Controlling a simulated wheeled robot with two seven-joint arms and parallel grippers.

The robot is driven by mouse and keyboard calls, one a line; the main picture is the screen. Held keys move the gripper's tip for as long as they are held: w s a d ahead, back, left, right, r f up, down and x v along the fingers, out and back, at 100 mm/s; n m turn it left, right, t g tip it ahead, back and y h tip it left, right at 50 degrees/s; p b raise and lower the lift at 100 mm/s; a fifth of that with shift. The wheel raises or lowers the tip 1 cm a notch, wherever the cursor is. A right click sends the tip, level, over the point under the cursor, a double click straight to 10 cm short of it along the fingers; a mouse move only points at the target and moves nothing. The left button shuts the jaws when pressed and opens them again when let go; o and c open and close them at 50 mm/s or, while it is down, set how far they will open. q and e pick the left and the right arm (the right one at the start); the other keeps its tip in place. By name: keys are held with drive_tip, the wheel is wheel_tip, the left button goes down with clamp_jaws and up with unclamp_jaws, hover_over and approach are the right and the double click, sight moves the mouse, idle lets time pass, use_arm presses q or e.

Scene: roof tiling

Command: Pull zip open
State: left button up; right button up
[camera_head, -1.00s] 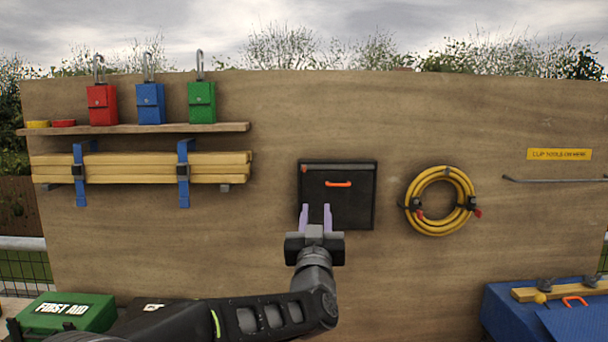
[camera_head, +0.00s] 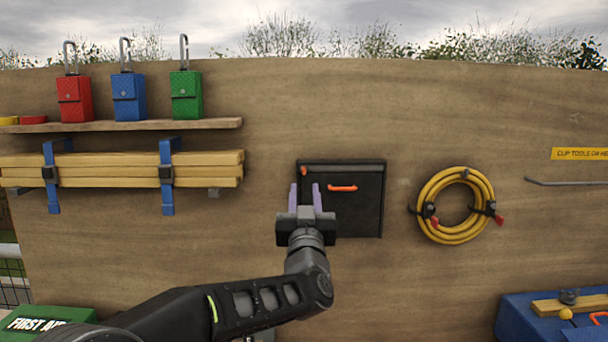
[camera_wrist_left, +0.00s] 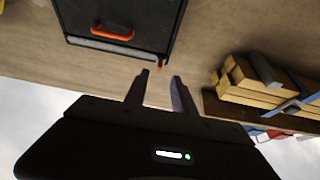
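A black square pouch (camera_head: 362,212) is fixed to the wooden wall. A grey zip strip (camera_head: 345,168) runs along its top edge, with a small orange-red zip pull (camera_head: 304,171) at the left end. An orange handle (camera_head: 342,188) sits below the strip. In the wrist view the pouch (camera_wrist_left: 140,18) is upside down, with its handle (camera_wrist_left: 112,31) and the small pull (camera_wrist_left: 159,68) near the fingertips. My right gripper is not in view.
A coiled yellow hose (camera_head: 424,196) hangs to the right. A shelf (camera_head: 220,124) with red, blue and green lock boxes is at left above strapped timber planks (camera_head: 110,170). A green first aid box (camera_head: 75,313) and a blue case (camera_head: 510,318) are low down.

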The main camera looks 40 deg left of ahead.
sight(304, 173)
use_arm(q)
drive_tip(key=p+x, duration=0.2)
drive_tip(key=x, duration=0.4)
drive_tip(key=shift+r, duration=0.1)
drive_tip(key=shift+w+a, duration=0.3)
drive_tip(key=shift+w, duration=0.05)
drive_tip(key=shift+c, duration=0.3)
clamp_jaws()
idle(0.7)
